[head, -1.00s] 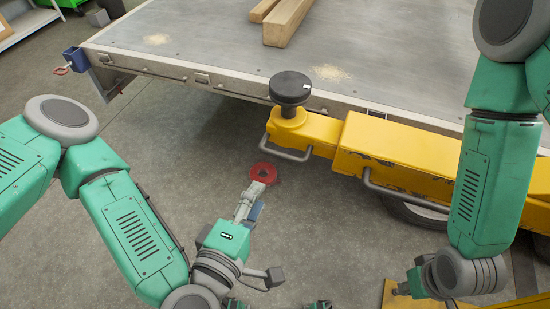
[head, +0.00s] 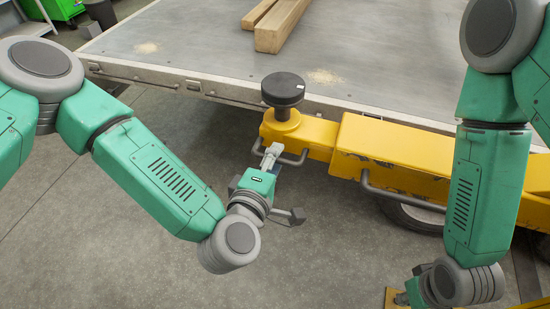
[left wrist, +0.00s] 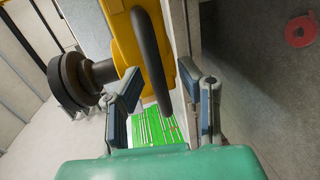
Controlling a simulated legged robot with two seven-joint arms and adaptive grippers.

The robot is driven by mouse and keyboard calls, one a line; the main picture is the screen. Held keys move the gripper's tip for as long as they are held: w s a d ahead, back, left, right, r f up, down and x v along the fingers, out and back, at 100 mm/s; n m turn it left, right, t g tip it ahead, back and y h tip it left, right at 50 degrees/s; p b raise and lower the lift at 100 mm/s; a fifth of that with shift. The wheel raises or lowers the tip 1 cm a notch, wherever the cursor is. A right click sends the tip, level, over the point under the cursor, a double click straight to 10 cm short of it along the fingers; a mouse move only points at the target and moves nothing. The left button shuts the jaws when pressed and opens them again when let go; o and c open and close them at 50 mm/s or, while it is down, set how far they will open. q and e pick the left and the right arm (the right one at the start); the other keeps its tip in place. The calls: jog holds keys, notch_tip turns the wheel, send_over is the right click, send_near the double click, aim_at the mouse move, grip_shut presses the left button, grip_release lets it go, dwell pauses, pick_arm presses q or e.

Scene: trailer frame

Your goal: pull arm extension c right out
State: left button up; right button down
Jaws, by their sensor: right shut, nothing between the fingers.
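The yellow arm extension (head: 318,138) juts out of a thicker yellow beam (head: 390,148) beside the trailer. It carries a round black pad (head: 283,90) and a grey loop handle (head: 292,160) at its end. My left gripper (head: 270,157) is at this handle. In the left wrist view, the fingers (left wrist: 163,105) are apart and the dark handle bar (left wrist: 152,60) appears between them; contact cannot be told.
The grey trailer deck (head: 200,50) bears wooden beams (head: 280,25). A second grey handle (head: 400,196) is on the thicker beam, with a tyre (head: 415,215) below. A red ring (left wrist: 300,32) lies on the floor. The grey floor at front is open.

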pick_arm(q)
jog(key=shift+w+d, duration=0.15)
grip_shut()
jog(key=w+a, duration=0.4)
jog(key=a, duration=0.7)
jog(key=w+a, duration=0.4)
jog(key=a, duration=0.8)
jog(key=w+a, duration=0.3)
jog(key=a, duration=0.8)
jog(key=shift+w+a, duration=0.4)
